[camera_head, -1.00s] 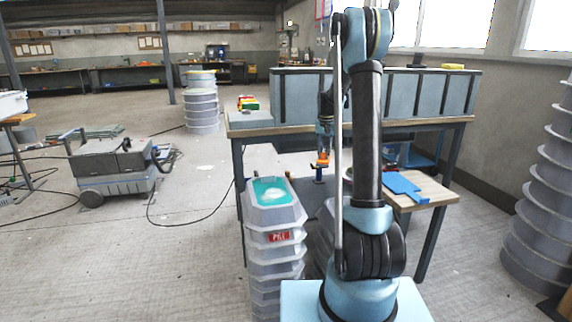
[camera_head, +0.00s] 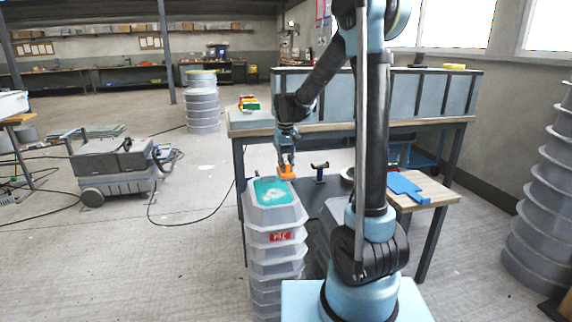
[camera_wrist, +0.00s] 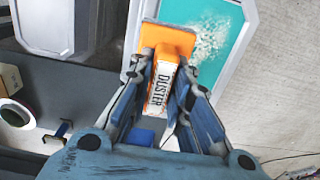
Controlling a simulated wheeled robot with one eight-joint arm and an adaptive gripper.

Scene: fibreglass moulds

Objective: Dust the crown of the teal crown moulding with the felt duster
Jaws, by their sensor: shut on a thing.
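The teal crown moulding (camera_head: 268,196) is the teal top of a stack of grey mould sections, left of my arm in the head view. Pale dust lies on its crown; in the wrist view the dusty teal face (camera_wrist: 228,28) shows at the upper right. My gripper (camera_head: 286,164) is shut on the felt duster (camera_head: 287,173), an orange block with a white side reading "DUSTER". In the wrist view the duster (camera_wrist: 168,38) sits between the fingers and overlaps the left edge of the teal face. I cannot tell whether it touches the surface.
A workbench (camera_head: 420,122) with grey-blue panels stands behind. A small wooden table (camera_head: 432,190) with a blue item is at the right. A black-topped stand (camera_head: 319,172) is just right of the moulding. A grey wheeled machine (camera_head: 115,170) stands on open floor at left.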

